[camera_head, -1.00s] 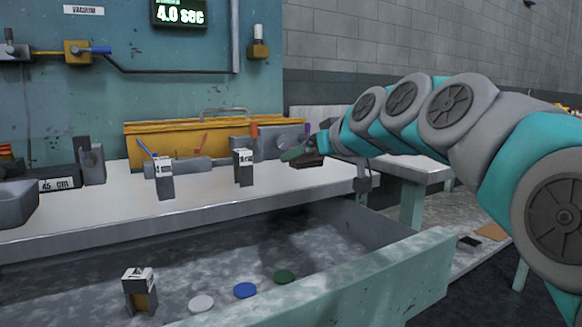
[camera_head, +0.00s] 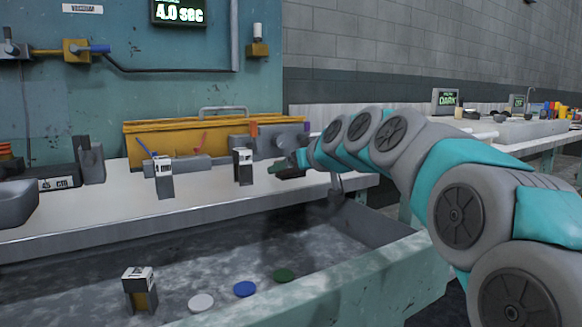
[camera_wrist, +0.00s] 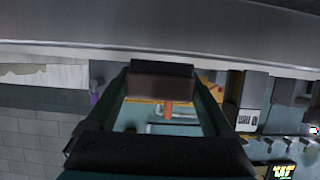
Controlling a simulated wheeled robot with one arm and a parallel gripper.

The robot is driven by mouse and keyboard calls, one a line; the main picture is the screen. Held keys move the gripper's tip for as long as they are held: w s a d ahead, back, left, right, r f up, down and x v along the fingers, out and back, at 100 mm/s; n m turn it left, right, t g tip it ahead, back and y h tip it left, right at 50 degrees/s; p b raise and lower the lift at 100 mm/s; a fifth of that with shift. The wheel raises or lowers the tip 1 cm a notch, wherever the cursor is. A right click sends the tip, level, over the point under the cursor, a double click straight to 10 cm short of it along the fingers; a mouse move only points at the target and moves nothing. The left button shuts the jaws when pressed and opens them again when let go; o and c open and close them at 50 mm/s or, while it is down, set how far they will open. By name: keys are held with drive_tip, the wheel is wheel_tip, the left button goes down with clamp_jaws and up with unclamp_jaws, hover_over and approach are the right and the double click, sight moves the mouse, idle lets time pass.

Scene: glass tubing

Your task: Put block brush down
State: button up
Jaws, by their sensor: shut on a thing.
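My gripper (camera_head: 290,168) is over the far table, to the right of the labelled blocks and in front of the yellow case. In the wrist view, my gripper (camera_wrist: 160,85) has a dark brown block between its fingers. This block, the block brush (camera_wrist: 162,82), spans the gap between the two fingers. In the head view the held thing is small and dark at the gripper tip, and its shape is hard to tell. Whether it touches the table top cannot be told.
A white table (camera_head: 110,205) carries two labelled blocks (camera_head: 163,180). A yellow case (camera_head: 180,138) with a handle stands behind. In front is a grey trough (camera_head: 320,225) with a labelled block (camera_head: 140,290) and white (camera_head: 201,303), blue (camera_head: 245,289) and green (camera_head: 284,275) discs.

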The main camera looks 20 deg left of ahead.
drive_tip(key=o, duration=1.1)
drive_tip(key=shift+r, duration=0.2)
drive_tip(key=v, duration=1.2)
drive_tip(key=shift+f, duration=0.15)
drive_tip(key=shift+s, duration=0.1)
